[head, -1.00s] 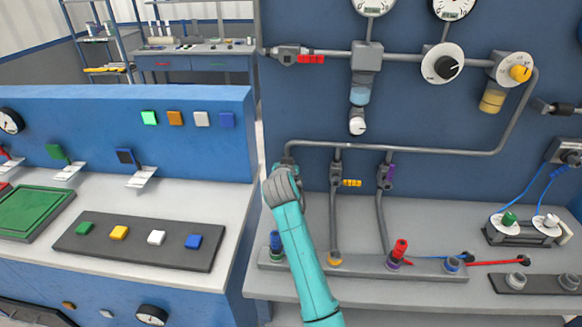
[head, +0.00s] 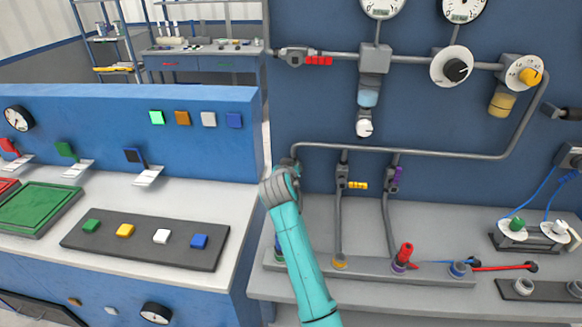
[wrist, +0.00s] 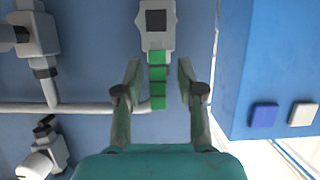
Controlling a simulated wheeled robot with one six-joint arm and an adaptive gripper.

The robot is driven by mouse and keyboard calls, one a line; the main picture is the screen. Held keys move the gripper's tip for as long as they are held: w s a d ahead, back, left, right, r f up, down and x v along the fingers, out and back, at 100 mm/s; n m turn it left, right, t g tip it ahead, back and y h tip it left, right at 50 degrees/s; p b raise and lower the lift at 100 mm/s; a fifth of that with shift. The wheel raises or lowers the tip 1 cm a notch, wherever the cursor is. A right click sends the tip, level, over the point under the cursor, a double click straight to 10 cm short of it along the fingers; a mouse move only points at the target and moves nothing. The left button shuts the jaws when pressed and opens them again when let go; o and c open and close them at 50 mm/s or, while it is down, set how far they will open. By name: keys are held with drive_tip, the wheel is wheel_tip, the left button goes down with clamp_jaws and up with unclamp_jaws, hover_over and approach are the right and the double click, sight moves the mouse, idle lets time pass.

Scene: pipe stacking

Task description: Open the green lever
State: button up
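The green lever (wrist: 158,88) is in the middle of the wrist view, extending from a light grey valve body (wrist: 156,36) towards the end of a grey pipe (wrist: 95,108). My gripper (wrist: 159,72) is open, with one finger on each side of the lever. In the head view my gripper (head: 279,186) is at the left end of the horizontal pipe (head: 400,152) and hides the lever.
A yellow lever (head: 357,185) and a purple lever (head: 396,178) are on the pipes to the right of my gripper. A red lever (head: 318,61) is on the upper pipe. A blue console (head: 200,95) stands close on the left.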

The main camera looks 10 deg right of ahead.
drive_tip(key=shift+r, duration=0.1)
drive_tip(key=v, duration=1.2)
idle(0.4)
